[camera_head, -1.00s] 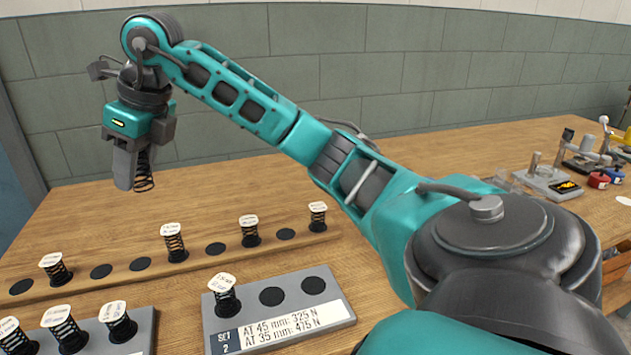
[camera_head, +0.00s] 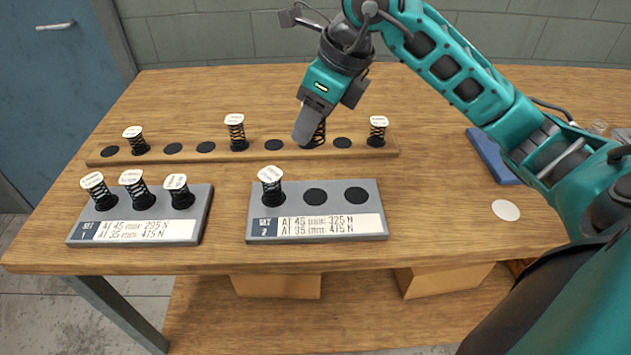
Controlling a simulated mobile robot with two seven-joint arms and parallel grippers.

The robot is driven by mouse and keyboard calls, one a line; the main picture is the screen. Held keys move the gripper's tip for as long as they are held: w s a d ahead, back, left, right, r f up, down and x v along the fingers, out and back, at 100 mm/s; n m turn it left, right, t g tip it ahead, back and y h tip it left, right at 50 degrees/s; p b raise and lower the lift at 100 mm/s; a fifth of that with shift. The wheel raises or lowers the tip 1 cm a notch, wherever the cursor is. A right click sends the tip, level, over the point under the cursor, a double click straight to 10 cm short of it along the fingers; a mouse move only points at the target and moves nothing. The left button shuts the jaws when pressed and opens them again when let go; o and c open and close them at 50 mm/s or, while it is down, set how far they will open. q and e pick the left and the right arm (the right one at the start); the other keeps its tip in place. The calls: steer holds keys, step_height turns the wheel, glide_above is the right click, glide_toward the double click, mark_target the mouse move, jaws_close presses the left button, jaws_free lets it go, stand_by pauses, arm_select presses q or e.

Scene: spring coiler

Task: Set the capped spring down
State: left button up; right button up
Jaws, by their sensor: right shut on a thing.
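My right gripper (camera_head: 306,128) hangs fingers down, tilted, over the wooden rail (camera_head: 100,155) and is shut. A dark spring (camera_head: 318,134) shows at its right side, low by the rail. The fingers hide part of this spring and its cap. I cannot tell whether it is the spring in my jaws or one standing on the rail behind them. Other white-capped springs stand upright on the rail, such as the one at its right end (camera_head: 377,134), with empty black seats between them. My left gripper is not in view.
The SET 2 block (camera_head: 318,228) has one capped spring (camera_head: 270,188) at left and two empty seats. The SET 1 block (camera_head: 135,230) holds three capped springs. A blue object (camera_head: 492,155) and a white disc (camera_head: 506,210) lie at right. Table in front of the rail is partly clear.

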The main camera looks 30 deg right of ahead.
steer(key=b, duration=0.1)
glide_toward(305, 193)
steer(key=x, duration=0.5)
steer(key=shift+a+f, duration=0.15)
steer(key=shift+f, duration=0.2)
steer(key=shift+f+b, duration=0.2)
steer(key=shift+b, duration=0.1)
steer(key=o, duration=1)
steer(key=shift+r, duration=0.1)
steer(key=shift+o, duration=0.2)
